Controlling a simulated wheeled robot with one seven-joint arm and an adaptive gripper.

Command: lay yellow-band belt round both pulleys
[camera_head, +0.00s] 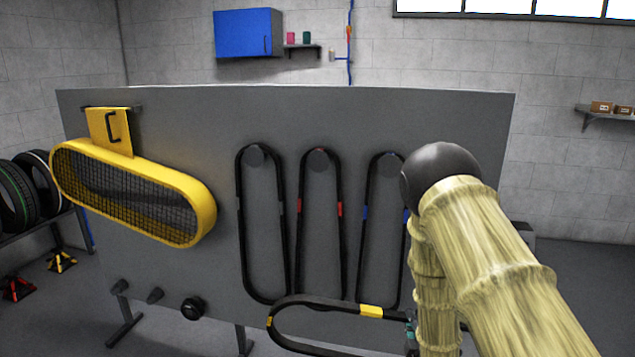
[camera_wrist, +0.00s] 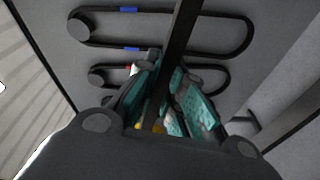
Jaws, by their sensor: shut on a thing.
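The yellow-band belt (camera_head: 300,302) is a black loop with yellow bands. It sticks out leftward from my gripper (camera_head: 410,332), below the hanging belts, in the head view. My gripper, mostly hidden behind my arm there, is shut on it. In the wrist view, the teal fingers of my gripper (camera_wrist: 167,85) close on the dark strap of the yellow-band belt (camera_wrist: 182,35). I cannot clearly identify the two pulleys.
A yellow mesh guard (camera_head: 205,205) hangs on the grey panel (camera_head: 400,115) at upper left. A black belt (camera_head: 241,220), a red-band belt (camera_head: 301,235) and a blue-band belt (camera_head: 367,240) hang from pegs. Tyres (camera_head: 15,195) stand far left. The panel below the guard is mostly bare.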

